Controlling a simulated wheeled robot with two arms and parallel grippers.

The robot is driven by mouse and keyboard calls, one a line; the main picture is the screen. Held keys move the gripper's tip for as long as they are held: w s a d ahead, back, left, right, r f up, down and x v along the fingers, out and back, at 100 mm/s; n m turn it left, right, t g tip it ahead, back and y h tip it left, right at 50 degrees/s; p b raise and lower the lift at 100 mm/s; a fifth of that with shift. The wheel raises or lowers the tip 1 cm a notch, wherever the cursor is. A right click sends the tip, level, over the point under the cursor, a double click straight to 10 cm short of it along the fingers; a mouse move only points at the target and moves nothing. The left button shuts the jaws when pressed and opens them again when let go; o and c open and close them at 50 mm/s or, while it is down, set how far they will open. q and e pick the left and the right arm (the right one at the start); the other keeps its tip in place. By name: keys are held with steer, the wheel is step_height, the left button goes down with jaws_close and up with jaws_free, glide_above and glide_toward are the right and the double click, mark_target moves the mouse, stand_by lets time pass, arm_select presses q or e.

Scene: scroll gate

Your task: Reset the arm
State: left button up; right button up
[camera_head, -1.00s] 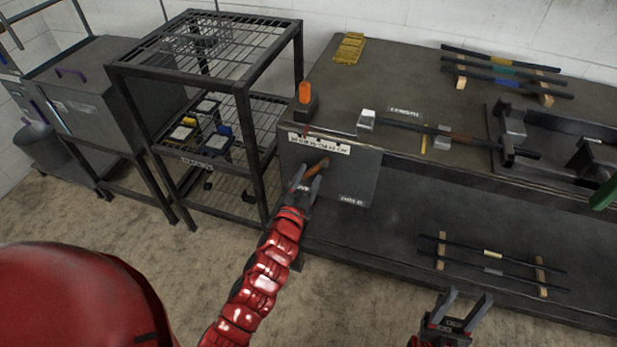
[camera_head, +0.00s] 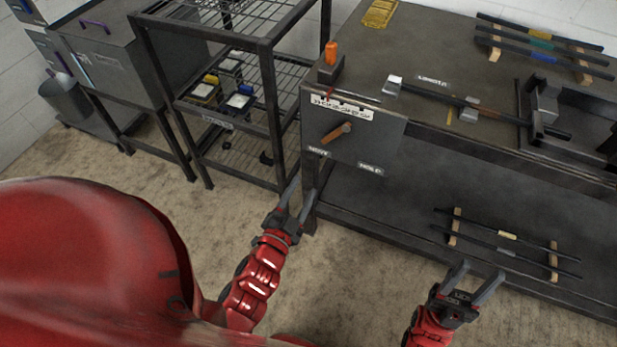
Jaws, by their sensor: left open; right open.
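My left gripper (camera_head: 291,206) is open and empty, low in front of the workbench's left end. It is below and to the left of the brown lever (camera_head: 337,132) and apart from it. The lever is on a grey panel (camera_head: 385,140) with a white marked strip above it and small labels below. The lever is tilted, its right end higher. My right gripper (camera_head: 473,284) is open and empty, in front of the bench's lower shelf.
The workbench (camera_head: 430,50) carries an orange-topped block (camera_head: 331,62), a bar across grey holders and several rods. Two rods on wooden supports (camera_head: 453,227) lie on the lower shelf. A wire rack (camera_head: 272,110) stands left. The floor before the rack is clear.

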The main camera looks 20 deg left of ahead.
arm_select(q)
steer(key=shift+s, duration=0.25)
stand_by(0.4)
